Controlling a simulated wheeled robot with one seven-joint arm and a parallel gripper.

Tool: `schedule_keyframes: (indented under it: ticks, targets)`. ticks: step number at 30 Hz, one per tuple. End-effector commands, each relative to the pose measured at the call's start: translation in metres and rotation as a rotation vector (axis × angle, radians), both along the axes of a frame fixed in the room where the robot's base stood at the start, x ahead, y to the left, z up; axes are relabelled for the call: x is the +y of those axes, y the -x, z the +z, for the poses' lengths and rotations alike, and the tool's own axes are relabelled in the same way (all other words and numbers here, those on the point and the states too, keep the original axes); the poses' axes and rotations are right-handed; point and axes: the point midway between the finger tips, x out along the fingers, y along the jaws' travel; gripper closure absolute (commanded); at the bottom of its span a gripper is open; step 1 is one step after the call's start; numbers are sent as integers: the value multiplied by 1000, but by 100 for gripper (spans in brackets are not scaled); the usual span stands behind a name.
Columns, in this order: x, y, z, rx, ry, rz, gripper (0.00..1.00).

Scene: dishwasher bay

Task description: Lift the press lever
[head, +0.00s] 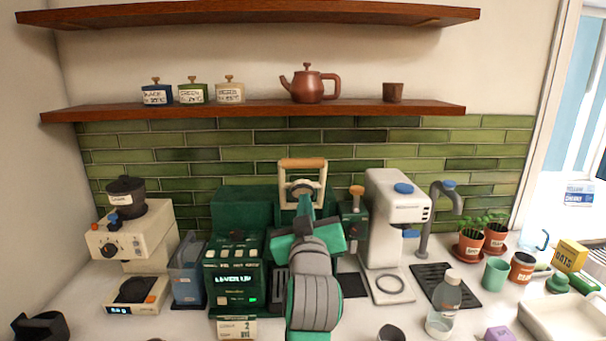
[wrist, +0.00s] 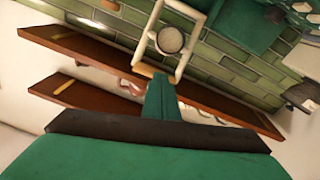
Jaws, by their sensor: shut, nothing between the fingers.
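The press is a dark green machine (head: 240,215) on the counter, with a lit display that appears to read "LEVER UP". Its lever is a cream frame (head: 285,185) with a wooden crossbar (head: 302,164), standing upright above the machine. In the wrist view the lever frame (wrist: 191,55) runs to its wooden bar (wrist: 149,70) close by my fingertips. My gripper (head: 306,200) is shut and empty, in front of the lower part of the frame in the head view; in the wrist view it shows as a green finger (wrist: 160,97). I cannot tell whether it touches the lever. My arm hides part of the machine.
A white coffee machine (head: 395,200) stands right of the press, a cream grinder (head: 130,230) left. A clear bottle (head: 445,305) stands at front right. A wooden shelf (head: 250,110) with a brown teapot (head: 309,88) hangs above the lever.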

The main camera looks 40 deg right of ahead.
Motion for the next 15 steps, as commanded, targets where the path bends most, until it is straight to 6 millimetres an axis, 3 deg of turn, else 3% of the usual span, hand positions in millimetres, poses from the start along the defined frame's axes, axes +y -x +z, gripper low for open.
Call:
schedule_keyframes:
  ticks: [3,7,11,15]
  targets:
    - [13,26,0,-160,-73,40,100]
    - [20,42,2,-253,-118,68,100]
    - [20,42,5,-278,-129,76,100]
    - [10,28,9,-276,-130,76,100]
